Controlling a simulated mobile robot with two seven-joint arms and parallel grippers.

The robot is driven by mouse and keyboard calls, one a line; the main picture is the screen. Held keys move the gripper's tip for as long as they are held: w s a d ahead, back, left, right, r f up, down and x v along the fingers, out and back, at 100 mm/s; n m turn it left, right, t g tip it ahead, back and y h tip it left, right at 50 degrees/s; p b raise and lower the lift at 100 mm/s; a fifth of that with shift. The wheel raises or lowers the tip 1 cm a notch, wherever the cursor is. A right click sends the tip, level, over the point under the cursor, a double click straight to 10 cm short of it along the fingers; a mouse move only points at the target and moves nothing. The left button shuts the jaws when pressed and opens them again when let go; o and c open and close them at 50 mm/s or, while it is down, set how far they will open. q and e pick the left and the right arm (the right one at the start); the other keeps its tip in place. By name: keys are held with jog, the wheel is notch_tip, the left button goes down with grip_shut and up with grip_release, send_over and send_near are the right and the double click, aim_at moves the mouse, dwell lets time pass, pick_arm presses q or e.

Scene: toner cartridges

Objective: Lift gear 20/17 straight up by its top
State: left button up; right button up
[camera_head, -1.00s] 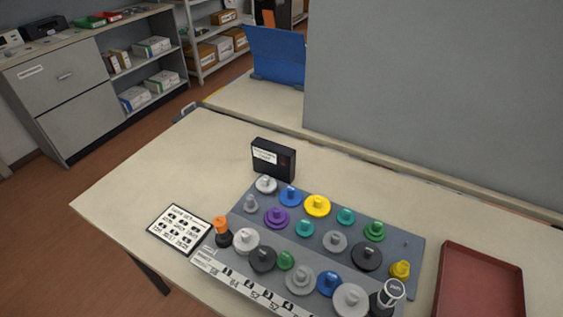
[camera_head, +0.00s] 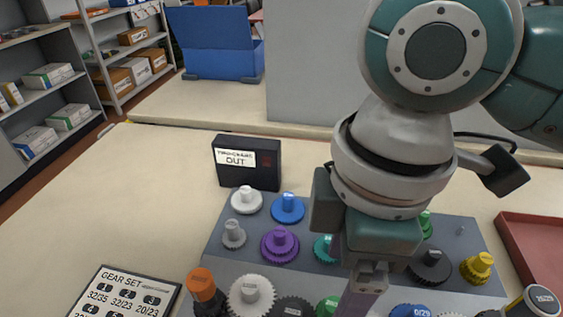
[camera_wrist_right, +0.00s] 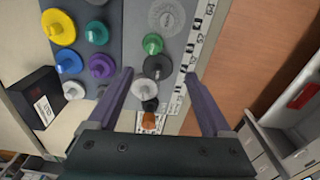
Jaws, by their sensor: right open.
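Several gears with stubby top knobs stand on a grey stepped rack (camera_head: 210,262). Their small labels are unreadable, so I cannot tell which one is gear 20/17. My right gripper (camera_wrist_right: 158,75) is open and empty, pointing down over the rack's front row. In the wrist view a dark grey gear (camera_wrist_right: 157,67) and a white gear (camera_wrist_right: 149,88) show between its fingers. A small green gear (camera_wrist_right: 153,43) and a large grey gear (camera_wrist_right: 166,15) are just beyond. In the head view my right arm hides the middle of the rack. My left gripper is not in view.
A black box (camera_head: 247,162) stands behind the rack. A gear set card (camera_head: 122,292) lies at left, a red tray (camera_head: 535,250) at right.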

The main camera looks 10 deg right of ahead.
aim_at(334, 304)
jog(key=shift+w+d+f+h, duration=0.35)
jog(key=shift+w+f, duration=0.3)
jog(key=shift+f, duration=0.25)
notch_tip(334, 304, down, 3)
jog(key=shift+s+d+r+b, duration=0.1)
jog(key=shift+d+r+b, duration=0.1)
jog(key=shift+b, duration=0.2)
jog(key=shift+f, duration=0.7)
notch_tip(334, 304, down, 5)
jog(key=shift+a+r+b, duration=0.1)
jog(key=shift+b, duration=0.45)
jog(key=c, duration=0.6)
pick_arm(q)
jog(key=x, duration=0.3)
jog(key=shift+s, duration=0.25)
pick_arm(e)
grip_shut()
